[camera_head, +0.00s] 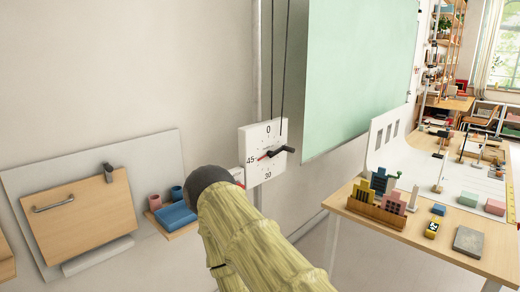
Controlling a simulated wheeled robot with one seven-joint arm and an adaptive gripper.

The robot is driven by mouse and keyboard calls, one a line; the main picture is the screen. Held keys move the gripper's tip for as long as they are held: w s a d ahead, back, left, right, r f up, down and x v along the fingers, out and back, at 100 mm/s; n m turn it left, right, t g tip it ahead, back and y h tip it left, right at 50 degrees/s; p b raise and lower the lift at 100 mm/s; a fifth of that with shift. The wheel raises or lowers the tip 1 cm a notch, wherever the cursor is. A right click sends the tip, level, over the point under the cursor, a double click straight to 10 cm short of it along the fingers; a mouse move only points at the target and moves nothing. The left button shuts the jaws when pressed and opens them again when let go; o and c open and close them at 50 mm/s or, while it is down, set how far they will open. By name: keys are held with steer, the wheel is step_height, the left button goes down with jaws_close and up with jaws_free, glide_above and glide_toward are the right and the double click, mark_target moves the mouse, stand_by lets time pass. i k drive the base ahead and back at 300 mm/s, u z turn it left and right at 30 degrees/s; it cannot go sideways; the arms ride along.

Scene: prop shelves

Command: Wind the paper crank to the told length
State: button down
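The crank dial is a white square plate (257,136) on the wall in the middle of the view, with the marks 0, 45 and 30 readable. A dark crank handle (284,149) sticks out from its centre toward the right. A red pointer (264,157) points to the lower left, near the 45 mark. A hanging sheet of green paper (362,75) is at the right of the dial. My arm in a yellowish sleeve rises from the bottom to just left of and below the dial. My gripper is hidden behind the arm's dark end, so its fingers do not show.
At the left, a grey board (95,160) bears a wooden panel with a handle. A small shelf beside it holds blue and pink items (176,214). At the right, a wooden table (440,249) carries several blocks and props. Dark cords (284,60) hang above the dial.

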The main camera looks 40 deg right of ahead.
mark_target(270, 154)
steer(key=z, duration=0.6)
steer(key=i, duration=0.45)
steer(key=z, duration=0.75)
steer(key=i, duration=1.15)
steer(key=u, duration=0.45)
